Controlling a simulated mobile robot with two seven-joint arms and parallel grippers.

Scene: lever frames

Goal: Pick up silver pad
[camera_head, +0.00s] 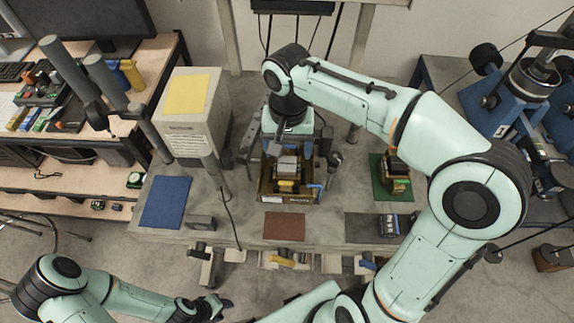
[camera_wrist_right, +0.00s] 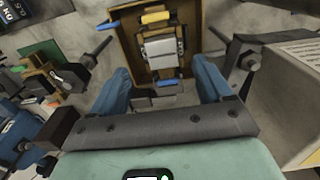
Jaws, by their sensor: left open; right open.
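A wooden tray (camera_head: 266,192) stands on the grey table and also shows in the right wrist view (camera_wrist_right: 124,42). In it is a silver-grey block (camera_head: 288,165), likely the silver pad, with a yellow piece by its near side. The block also shows in the right wrist view (camera_wrist_right: 163,48). My right gripper (camera_head: 287,143) is above the far side of the tray; its blue fingers (camera_wrist_right: 160,80) are open, apart from the block, with nothing held. My left gripper (camera_head: 222,306) is open, low at the bottom, off the table's front edge.
Blue (camera_head: 166,202), red-brown (camera_head: 284,226) and green (camera_head: 383,190) mats lie on the table. A gadget (camera_head: 397,175) stands on the green mat. A white box (camera_head: 190,125) with a yellow sheet stands left. Upright posts and clamps flank the tray.

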